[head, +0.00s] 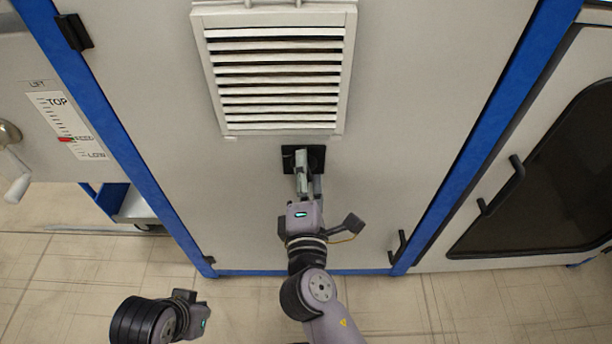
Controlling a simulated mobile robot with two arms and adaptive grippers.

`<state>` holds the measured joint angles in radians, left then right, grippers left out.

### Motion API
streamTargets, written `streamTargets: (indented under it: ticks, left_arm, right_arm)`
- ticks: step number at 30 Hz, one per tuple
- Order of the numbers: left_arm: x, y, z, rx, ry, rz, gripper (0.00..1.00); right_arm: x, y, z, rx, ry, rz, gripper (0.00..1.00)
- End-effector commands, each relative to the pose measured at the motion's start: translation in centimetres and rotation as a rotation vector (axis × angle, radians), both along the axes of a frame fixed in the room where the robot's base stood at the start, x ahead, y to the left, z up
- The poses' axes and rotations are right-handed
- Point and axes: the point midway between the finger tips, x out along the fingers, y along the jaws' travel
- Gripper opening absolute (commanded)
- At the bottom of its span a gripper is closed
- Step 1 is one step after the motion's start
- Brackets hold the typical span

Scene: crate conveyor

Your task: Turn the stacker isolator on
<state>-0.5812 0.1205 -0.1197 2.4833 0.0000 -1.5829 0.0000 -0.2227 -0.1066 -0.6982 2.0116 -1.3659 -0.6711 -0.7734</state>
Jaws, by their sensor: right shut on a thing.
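The stacker isolator (289,159) is a small black square plate on the light grey cabinet panel, just below the louvred vent. My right gripper (306,172) reaches up to it and is shut on the isolator's handle. The fingers cover most of the handle, so its angle and any on or off marking cannot be read. My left gripper (196,310) hangs low at the bottom left, over the floor and away from the cabinet. Its fingers are hidden, so its opening cannot be told.
A white louvred vent (279,75) sits above the isolator. Blue frame posts (480,140) edge the panel. A lift gauge (67,125) and a crank handle (15,175) are at the left. A dark-windowed door (545,180) is at the right. Tiled floor (60,290) lies open below.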

Motion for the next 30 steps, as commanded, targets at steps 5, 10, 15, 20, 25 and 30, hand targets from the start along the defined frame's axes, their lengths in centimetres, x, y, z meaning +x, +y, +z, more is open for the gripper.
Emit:
streamTargets:
  ticks: [5, 10, 15, 20, 25, 30]
  left_arm:
    - [0.05, -0.01, -0.51, 0.0, -0.001, 0.0, 0.0]
    - [0.06, -0.02, -0.64, 0.0, -0.001, 0.0, 0.0]
    - [0.05, -0.02, -0.66, 0.0, -0.001, 0.0, 0.0]
    - [0.06, -0.02, -0.65, 0.0, -0.001, 0.0, 0.0]
    - [0.06, -0.02, -0.65, 0.0, -0.001, 0.0, 0.0]
    - [0.06, -0.02, -0.65, 0.0, -0.001, 0.0, 0.0]
  right_arm:
    - [-0.02, -0.04, -0.18, 0.063, 0.002, -0.001, 0.27]
    - [-0.02, -0.05, -0.14, 0.093, 0.002, -0.001, 0.27]
    - [-0.02, -0.05, -0.11, 0.101, 0.002, -0.001, 0.27]
    - [-0.02, -0.05, -0.11, 0.1, 0.002, -0.001, 0.27]
    - [-0.02, -0.05, -0.11, 0.1, 0.002, -0.001, 0.59]
    - [-0.02, -0.02, -0.1, 0.1, 0.001, 0.0, 0.7]
